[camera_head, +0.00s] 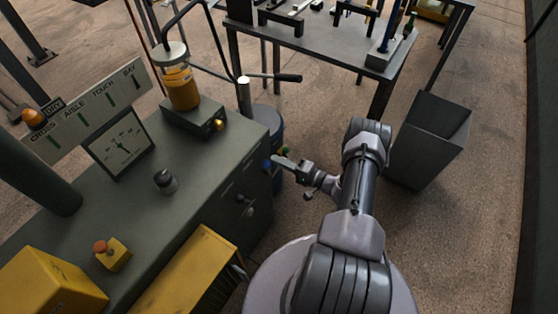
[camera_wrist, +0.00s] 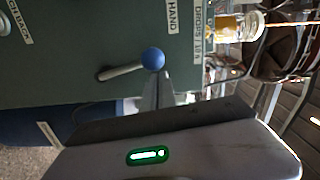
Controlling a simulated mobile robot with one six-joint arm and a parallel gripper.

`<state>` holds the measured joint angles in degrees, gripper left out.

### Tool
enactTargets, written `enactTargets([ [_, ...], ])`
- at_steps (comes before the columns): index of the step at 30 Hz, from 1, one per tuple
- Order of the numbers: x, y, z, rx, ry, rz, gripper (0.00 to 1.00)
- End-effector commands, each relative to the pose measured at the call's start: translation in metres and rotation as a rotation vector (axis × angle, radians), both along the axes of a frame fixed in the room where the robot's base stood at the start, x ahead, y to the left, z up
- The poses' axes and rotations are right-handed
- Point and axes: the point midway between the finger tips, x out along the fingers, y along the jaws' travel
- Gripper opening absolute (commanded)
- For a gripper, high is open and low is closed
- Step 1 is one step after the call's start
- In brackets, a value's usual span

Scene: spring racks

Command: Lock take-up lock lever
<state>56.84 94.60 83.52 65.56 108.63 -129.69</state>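A lever with a blue ball knob (camera_wrist: 153,58) and a pale rod stands out from the green-grey cabinet face in the wrist view. Its rod runs left from the knob. The blue knob also shows small at the cabinet's right side in the head view (camera_head: 267,165). I cannot read a label that names it as the take-up lock lever. My gripper (camera_head: 279,160) is beside this knob, and its fingertips (camera_wrist: 156,76) overlap the knob's lower edge in the wrist view. Whether they touch it, and the gap between them, is unclear.
The cabinet (camera_head: 205,165) carries a gauge (camera_head: 120,145), a black knob (camera_head: 165,181) and an amber jar (camera_head: 182,88). A workbench (camera_head: 340,45) and grey bin (camera_head: 432,140) stand beyond.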

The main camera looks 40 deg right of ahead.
Motion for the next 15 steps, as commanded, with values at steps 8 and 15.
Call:
enactTargets([
  [8, -0.001, 0.004, -0.002, 0.003, 0.004, 0.009, 0.00],
  [15, 0.011, -0.023, -0.002, -0.003, 0.001, 0.011, 0.00],
])
